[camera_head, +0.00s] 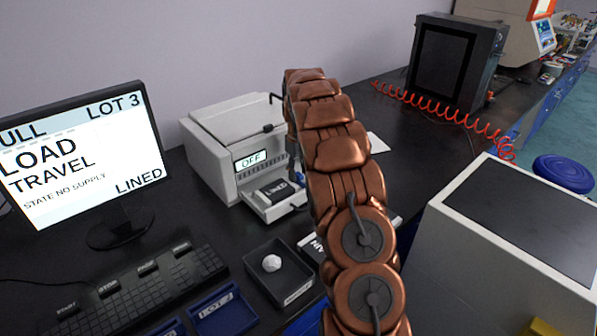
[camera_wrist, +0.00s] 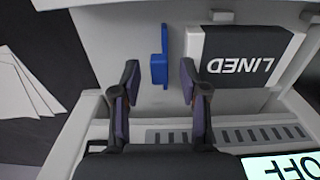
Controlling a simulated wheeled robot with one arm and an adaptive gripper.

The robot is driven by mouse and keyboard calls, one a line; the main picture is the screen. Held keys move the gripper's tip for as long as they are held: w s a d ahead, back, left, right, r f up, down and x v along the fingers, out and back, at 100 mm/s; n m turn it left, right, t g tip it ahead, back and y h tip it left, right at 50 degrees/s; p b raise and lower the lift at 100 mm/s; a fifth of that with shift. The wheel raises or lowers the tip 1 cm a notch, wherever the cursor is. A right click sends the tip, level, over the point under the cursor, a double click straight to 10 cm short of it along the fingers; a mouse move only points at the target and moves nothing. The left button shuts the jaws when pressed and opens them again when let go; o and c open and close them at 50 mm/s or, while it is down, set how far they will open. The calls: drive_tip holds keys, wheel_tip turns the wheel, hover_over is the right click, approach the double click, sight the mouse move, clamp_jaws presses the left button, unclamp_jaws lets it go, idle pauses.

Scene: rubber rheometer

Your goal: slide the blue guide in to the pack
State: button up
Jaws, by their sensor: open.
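The blue guide (camera_wrist: 164,58) is a thin upright plate with a small block on it, standing on the pale tray (camera_wrist: 110,30) in the wrist view. The pack (camera_wrist: 240,58), dark with white ends and marked LINED, lies in the tray to the right of the guide, with a gap between them. My gripper (camera_wrist: 159,82) is open, its two fingers on either side of the blue guide's near end, the right finger between guide and pack. In the head view the pack (camera_head: 278,191) shows in the pulled-out tray; my arm hides most of the gripper.
The white machine (camera_head: 222,140) with an OFF display stands behind the tray. A black bin (camera_head: 283,290) with a crumpled white piece lies in front. A monitor (camera_head: 80,160) and keyboard (camera_head: 120,295) are at left. White sheets (camera_wrist: 22,85) lie left of the tray.

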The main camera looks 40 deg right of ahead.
sight(299, 174)
wheel_tip(299, 174, up, 12)
idle(0.7)
